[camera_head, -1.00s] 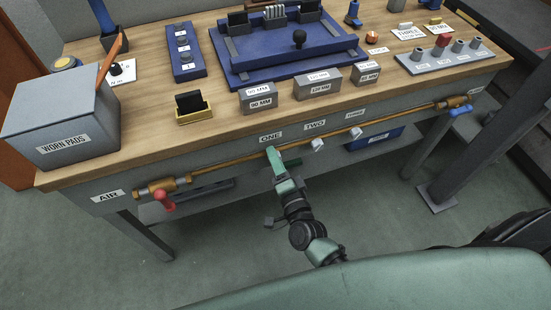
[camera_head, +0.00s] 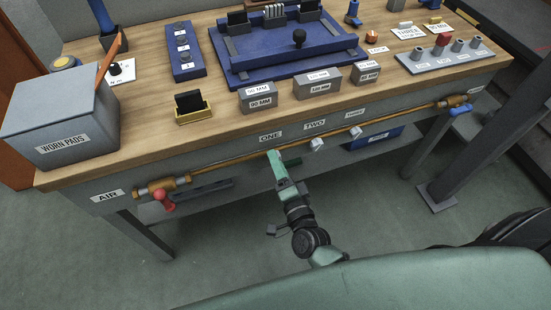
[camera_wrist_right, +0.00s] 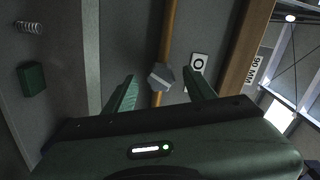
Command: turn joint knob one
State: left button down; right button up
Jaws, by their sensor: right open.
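Knob one (camera_wrist_right: 160,77) is a small grey faceted knob on the brass pipe (camera_wrist_right: 168,30) in the right wrist view. My right gripper (camera_wrist_right: 158,80) is open, with one finger on each side of the knob and visible gaps between. In the head view my right gripper (camera_head: 280,157) is at the bench front, just below the ONE label (camera_head: 270,137), and hides knob one there. The knobs under TWO (camera_head: 316,144) and THREE (camera_head: 355,132) are pale and sit on the same pipe, to the right. My left gripper is not in view.
A red-handled valve (camera_head: 164,197) is at the pipe's left end and a blue-handled one (camera_head: 461,110) at its right end. Above stands the wooden bench top (camera_head: 215,110) with grey blocks and a WORN PADS box (camera_head: 62,120). A blue bin (camera_head: 372,138) is below the pipe.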

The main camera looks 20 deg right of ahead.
jog(key=s, duration=0.6)
jog(key=shift+d, duration=0.1)
jog(key=shift+w, duration=0.1)
jog(key=s+f+n+g+y+p, duration=0.1)
jog(key=s+f+n+g, duration=0.15)
jog(key=f, duration=0.55)
jog(key=s+f+n+g+y, duration=0.1)
jog(key=s+f+n+g, duration=0.2)
jog(key=f, duration=0.5)
jog(key=s+d+f+n+g+p, duration=0.1)
jog(key=s+d+f+n+g, duration=0.1)
jog(key=s+f, duration=0.6)
jog(key=s+d+f+n+g+h+p, duration=0.1)
jog(key=s+f+n+g, duration=0.4)
jog(key=s+f, duration=0.3)
jog(key=shift+s+d+f, duration=0.15)
jog(key=shift+d+f, duration=0.25)
jog(key=shift+f, duration=0.35)
jog(key=s+d+f+n+g, duration=0.1)
jog(key=s, duration=0.3)
jog(key=s+d+f+n+g+h, duration=0.1)
jog(key=s+d+f+g, duration=0.1)
jog(key=s, duration=0.3)
jog(key=s+d+f+n+g, duration=0.1)
jog(key=s+n, duration=0.1)
jog(key=s, duration=0.2)
jog(key=shift+s+d+f+g+h+p, duration=0.25)
jog(key=shift+s+f+h+p, duration=0.05)
jog(key=shift+s+f+p, duration=0.1)
jog(key=shift+c, duration=0.3)
